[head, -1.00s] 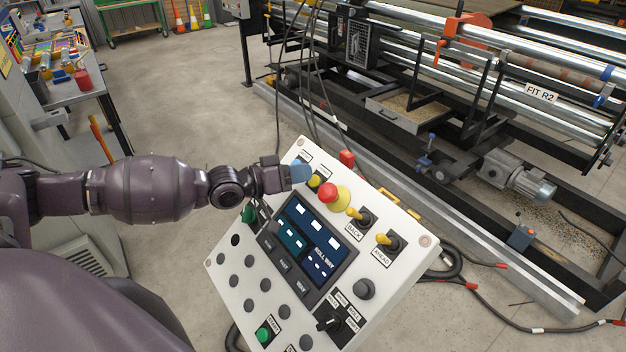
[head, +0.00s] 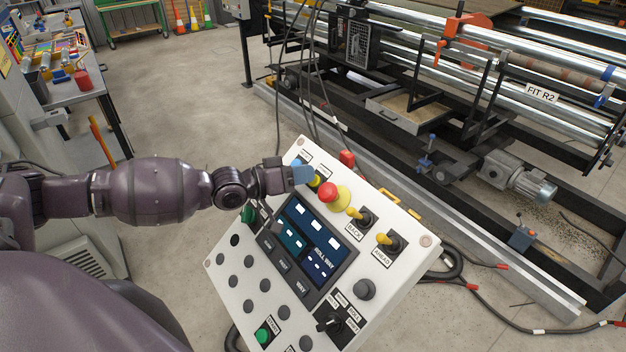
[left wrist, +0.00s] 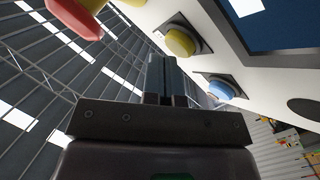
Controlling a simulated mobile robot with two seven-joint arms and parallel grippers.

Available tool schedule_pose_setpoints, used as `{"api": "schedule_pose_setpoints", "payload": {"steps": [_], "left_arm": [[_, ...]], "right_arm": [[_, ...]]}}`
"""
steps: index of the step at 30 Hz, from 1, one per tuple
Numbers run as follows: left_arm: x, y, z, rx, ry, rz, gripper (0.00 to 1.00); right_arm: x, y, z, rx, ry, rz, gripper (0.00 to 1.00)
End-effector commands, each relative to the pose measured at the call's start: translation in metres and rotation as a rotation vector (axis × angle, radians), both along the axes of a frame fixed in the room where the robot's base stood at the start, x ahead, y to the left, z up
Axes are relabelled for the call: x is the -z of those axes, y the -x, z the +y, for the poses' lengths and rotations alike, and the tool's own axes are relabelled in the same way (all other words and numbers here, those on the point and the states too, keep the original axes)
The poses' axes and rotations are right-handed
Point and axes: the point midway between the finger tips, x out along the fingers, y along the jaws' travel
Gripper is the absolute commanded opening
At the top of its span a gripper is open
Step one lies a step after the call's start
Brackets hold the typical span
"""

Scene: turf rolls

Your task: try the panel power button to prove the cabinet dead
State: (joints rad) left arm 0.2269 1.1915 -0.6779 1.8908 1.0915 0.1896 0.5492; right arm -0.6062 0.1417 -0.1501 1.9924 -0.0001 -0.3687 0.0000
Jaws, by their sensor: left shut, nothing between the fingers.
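The white control panel (head: 222,262) stands tilted in the middle of the head view. My left gripper (head: 304,175) is shut and empty over the panel's upper left corner, beside a yellow button (head: 315,181) and the red mushroom button (head: 328,192). In the left wrist view the closed fingers (left wrist: 166,70) point towards the panel face, near the yellow button (left wrist: 180,42) and a blue button (left wrist: 222,90). I cannot tell whether the fingertips touch anything.
Two yellow-tipped levers (head: 384,239) stand up on the panel's right side. A green button (head: 263,335) is near its lower edge. The roller machine (head: 480,110) fills the upper right. Cables (head: 456,262) run beside the panel. Open floor (head: 190,90) lies behind my left arm.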

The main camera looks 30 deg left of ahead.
Motion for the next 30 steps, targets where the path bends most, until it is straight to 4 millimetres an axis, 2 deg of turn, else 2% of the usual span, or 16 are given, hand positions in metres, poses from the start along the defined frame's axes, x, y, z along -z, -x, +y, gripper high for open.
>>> {"api": "schedule_pose_setpoints", "payload": {"steps": [10,30], "left_arm": [[0.0030,-0.0021,-0.0011,0.000,0.000,0.000,0.00],[0.0047,-0.0034,-0.0015,0.001,0.000,0.001,0.00]], "right_arm": [[0.0054,0.0025,-0.0004,0.001,0.000,0.008,0.74],[0.0013,-0.0056,0.0009,-0.003,0.000,-0.008,0.74]]}}
